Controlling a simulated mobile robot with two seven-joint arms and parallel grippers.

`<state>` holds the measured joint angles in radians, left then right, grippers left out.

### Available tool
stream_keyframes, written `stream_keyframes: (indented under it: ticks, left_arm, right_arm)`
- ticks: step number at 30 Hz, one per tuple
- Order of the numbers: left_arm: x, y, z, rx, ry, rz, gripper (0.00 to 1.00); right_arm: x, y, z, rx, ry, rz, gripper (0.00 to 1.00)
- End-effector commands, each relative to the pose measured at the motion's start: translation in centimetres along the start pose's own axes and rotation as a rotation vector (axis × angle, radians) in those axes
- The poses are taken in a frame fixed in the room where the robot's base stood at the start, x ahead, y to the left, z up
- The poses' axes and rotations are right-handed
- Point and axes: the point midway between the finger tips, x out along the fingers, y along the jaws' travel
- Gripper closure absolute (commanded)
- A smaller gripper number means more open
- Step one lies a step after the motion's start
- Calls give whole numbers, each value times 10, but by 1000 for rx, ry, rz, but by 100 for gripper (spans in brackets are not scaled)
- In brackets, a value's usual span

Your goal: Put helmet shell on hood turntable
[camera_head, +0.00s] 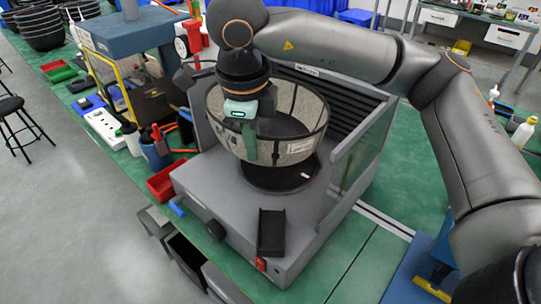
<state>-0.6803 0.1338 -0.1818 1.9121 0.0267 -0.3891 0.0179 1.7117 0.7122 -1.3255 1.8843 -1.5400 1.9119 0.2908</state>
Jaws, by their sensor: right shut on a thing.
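The helmet shell (298,146) is a bowl-like beige shell with a dark rim, open side up. My right gripper (250,150) reaches down from above and is shut on the near left part of its wall. The shell is over the hood turntable (284,182), a dark round disc inside the grey hood (205,183). The shell hides much of the disc, and I cannot tell whether the two touch. My left gripper is not in view.
The hood has a slatted back wall (338,92) and a right side panel (362,150) close to the shell. A black block (271,232) sits on its front. A red bin (166,182) and a blue mug (155,153) stand left of it. Black bowls (40,27) are stacked far left.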

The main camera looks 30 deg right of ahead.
Motion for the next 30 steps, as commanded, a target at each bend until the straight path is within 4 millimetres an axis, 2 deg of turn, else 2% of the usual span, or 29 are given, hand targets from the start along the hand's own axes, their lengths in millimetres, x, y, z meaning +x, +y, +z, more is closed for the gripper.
stream_keyframes:
  ticks: [1, 6, 9, 16, 21, 30]
  left_arm:
    - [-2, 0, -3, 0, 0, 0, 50]
    - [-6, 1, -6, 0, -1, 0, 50]
    - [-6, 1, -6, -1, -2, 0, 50]
    - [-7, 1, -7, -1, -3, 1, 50]
    - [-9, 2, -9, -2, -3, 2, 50]
    - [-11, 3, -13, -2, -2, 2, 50]
  right_arm:
    - [0, -11, -7, 7, 1, 0, 100]
    - [5, -39, -24, 6, 0, 0, 100]
    - [24, -31, -22, -3, 3, 1, 100]
    - [43, -28, -21, -2, 1, 0, 100]
    - [68, -23, -21, -1, 2, 0, 100]
    - [76, -25, -23, 0, -1, -1, 100]
